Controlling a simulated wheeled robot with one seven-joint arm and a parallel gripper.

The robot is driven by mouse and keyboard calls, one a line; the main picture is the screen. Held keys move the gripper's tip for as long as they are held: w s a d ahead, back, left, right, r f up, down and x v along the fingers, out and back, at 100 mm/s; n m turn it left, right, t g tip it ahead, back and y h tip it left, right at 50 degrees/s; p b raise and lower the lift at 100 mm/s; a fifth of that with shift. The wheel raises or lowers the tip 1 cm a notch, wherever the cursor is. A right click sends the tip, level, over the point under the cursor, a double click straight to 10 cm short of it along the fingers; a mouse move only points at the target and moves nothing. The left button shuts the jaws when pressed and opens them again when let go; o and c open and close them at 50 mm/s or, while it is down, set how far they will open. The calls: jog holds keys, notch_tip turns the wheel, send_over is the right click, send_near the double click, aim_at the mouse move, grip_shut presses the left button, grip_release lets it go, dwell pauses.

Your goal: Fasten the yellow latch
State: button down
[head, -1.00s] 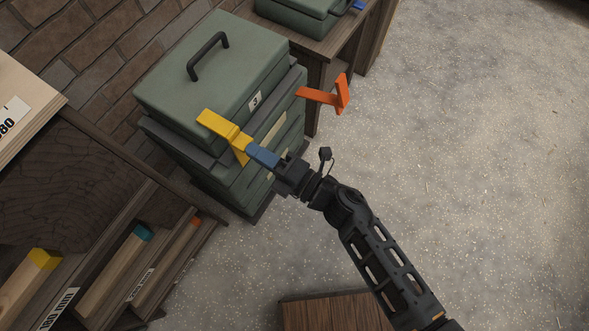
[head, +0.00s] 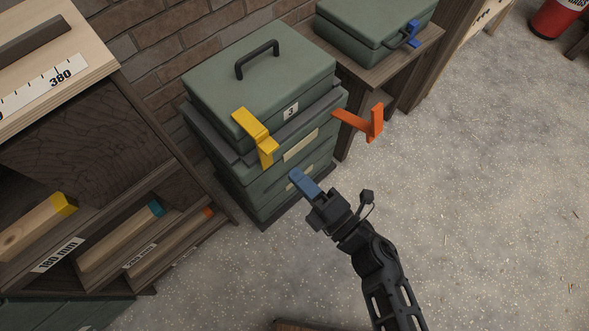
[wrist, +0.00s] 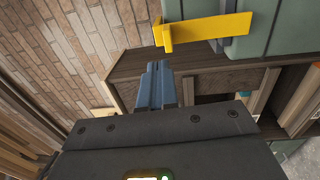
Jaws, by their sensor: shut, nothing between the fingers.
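The yellow latch (head: 255,135) is an angled piece on the near left side of the green case (head: 258,88) marked 3. Its lower end is near the lid seam, and I cannot tell whether it is engaged. In the wrist view the yellow latch (wrist: 207,32) is a bar reaching left past the edge of the green body. My gripper (head: 303,182), with blue fingers, is shut and empty, below and right of the latch and apart from it. The wrist view shows the fingertips (wrist: 156,72) below the bar's left end.
An orange latch (head: 362,122) sticks out from the case's right side. A second green case (head: 370,32) with a blue latch (head: 411,36) sits on a wooden bench behind. A wooden shelf (head: 110,228) with timber pieces stands left.

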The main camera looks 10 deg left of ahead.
jog(key=v, duration=0.7)
jog(key=shift+d+r, duration=0.2)
jog(key=shift+r, duration=0.05)
jog(key=shift+s, duration=0.15)
jog(key=s+d+r+m+t+h, duration=0.1)
jog(key=s+d+r+m+h, duration=0.6)
jog(key=m, duration=0.7)
jog(key=s+d+r+m+t+h, duration=0.2)
jog(key=s+d+r+m+h, duration=0.5)
jog(key=s+d+r+m, duration=0.4)
jog(key=s+m, duration=0.3)
jog(key=s, duration=0.1)
jog(key=shift+d+h, duration=0.4)
